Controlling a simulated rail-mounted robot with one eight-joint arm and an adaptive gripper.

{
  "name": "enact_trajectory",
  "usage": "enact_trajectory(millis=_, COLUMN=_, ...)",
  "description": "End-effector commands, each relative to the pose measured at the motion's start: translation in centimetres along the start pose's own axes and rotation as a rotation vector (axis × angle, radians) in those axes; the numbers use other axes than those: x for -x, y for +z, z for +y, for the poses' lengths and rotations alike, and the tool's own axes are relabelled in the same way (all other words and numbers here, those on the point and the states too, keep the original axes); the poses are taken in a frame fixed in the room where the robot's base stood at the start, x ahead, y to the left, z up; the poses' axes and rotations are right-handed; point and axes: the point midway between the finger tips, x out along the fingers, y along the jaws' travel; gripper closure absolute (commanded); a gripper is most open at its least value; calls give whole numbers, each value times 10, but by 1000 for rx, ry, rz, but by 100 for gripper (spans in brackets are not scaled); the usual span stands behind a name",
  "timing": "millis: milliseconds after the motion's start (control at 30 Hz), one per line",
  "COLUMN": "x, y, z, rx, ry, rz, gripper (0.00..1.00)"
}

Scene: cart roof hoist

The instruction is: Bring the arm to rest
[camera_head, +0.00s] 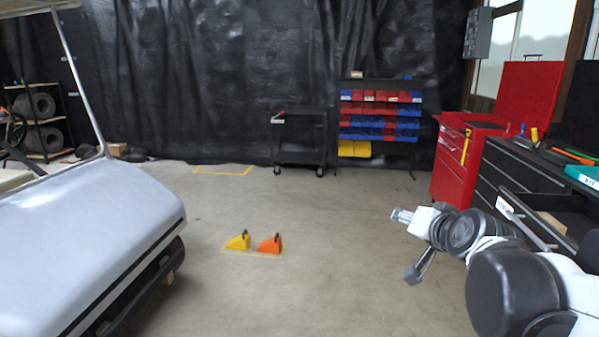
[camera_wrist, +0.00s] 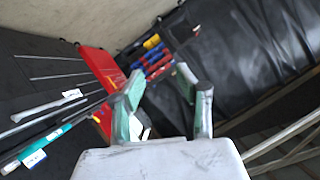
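My gripper (camera_head: 402,215) is at the right in the head view, at the end of my arm, held in the air over the floor and pointing left. It is left of the black tool cabinet and apart from it. In the wrist view my gripper (camera_wrist: 160,80) has its two fingers spread apart, with nothing between them. My arm enters from the lower right and hides part of the cabinet.
A black cabinet (camera_head: 490,185) with an open drawer (camera_head: 535,228) and a red tool chest (camera_head: 453,165) stand at right. A grey cart body (camera_head: 80,240) fills the left. Yellow (camera_head: 238,241) and orange (camera_head: 270,244) chocks lie on otherwise clear middle floor.

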Motion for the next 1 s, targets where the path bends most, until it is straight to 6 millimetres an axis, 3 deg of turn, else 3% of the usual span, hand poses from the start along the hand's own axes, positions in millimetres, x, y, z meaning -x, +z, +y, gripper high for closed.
enact_trajectory(millis=267, x=76, y=73, z=-6, rx=203, ry=55, rz=-231, gripper=67)
enact_trajectory(millis=400, x=114, y=108, z=3, rx=300, ry=97, rz=-342, gripper=67)
enact_trajectory(millis=600, x=157, y=145, z=22, rx=408, ry=155, rz=-463, gripper=67)
enact_trajectory(millis=767, x=173, y=159, z=32, rx=449, ry=182, rz=-508, gripper=67)
enact_trajectory(millis=1000, x=176, y=161, z=34, rx=457, ry=188, rz=-518, gripper=67)
